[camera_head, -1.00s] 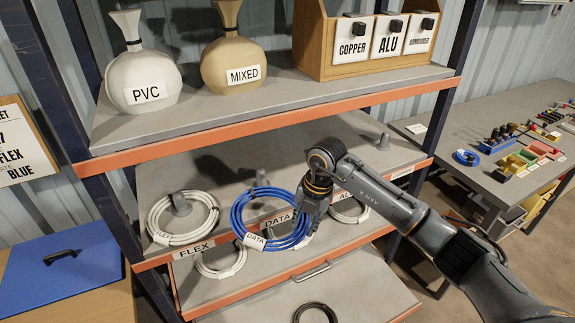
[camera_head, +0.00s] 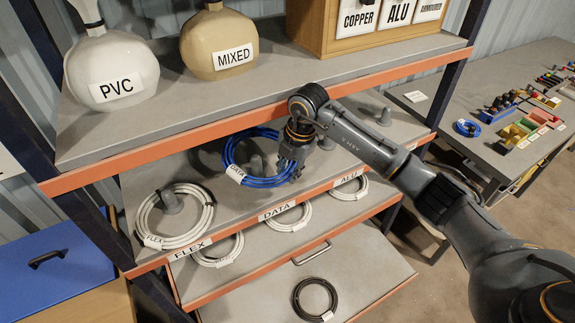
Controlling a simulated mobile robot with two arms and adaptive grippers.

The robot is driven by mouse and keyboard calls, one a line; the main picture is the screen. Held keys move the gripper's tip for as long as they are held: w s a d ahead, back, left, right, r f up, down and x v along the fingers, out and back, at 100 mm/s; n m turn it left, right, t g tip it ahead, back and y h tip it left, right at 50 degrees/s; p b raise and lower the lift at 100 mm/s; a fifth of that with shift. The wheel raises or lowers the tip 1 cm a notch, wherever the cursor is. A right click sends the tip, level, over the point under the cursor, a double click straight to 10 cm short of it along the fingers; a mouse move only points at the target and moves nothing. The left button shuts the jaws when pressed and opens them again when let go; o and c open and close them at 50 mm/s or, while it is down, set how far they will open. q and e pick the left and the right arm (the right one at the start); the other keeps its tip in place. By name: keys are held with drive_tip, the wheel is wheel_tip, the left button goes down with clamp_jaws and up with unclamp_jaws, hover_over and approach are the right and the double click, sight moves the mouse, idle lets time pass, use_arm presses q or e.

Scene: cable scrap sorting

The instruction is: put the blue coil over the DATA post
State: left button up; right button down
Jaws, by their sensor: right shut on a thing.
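The blue coil (camera_head: 262,182) is in the head view above the middle shelf, tilted, with a white DATA tag (camera_head: 236,173) on its left side. My right gripper (camera_head: 296,168) is shut on the coil's right side. A grey post (camera_head: 257,165), behind the shelf's DATA label (camera_head: 277,211), shows through the coil's opening. I cannot tell whether the coil is around the post or still above it. My left gripper is not in view.
A white coil (camera_head: 151,224) sits around the FLEX post (camera_head: 172,203). Other grey posts (camera_head: 327,142) stand to the right. The upper shelf's orange edge (camera_head: 230,125) runs close above the blue coil. A lower shelf holds white coils (camera_head: 218,259); a black coil (camera_head: 298,294) lies below.

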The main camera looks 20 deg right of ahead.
drive_tip(key=shift+f, duration=0.7)
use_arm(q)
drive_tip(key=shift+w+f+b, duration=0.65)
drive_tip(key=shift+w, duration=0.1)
use_arm(e)
drive_tip(key=x, duration=0.4)
drive_tip(key=shift+s+d+f, duration=0.2)
drive_tip(key=shift+d+f, duration=0.1)
drive_tip(key=shift+f, duration=0.1)
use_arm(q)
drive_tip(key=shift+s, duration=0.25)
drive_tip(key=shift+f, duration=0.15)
use_arm(e)
drive_tip(key=shift+f, duration=0.1)
use_arm(q)
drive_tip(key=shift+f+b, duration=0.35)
drive_tip(key=shift+b, duration=0.15)
use_arm(e)
drive_tip(key=shift+f, duration=0.45)
drive_tip(key=shift+s, duration=0.1)
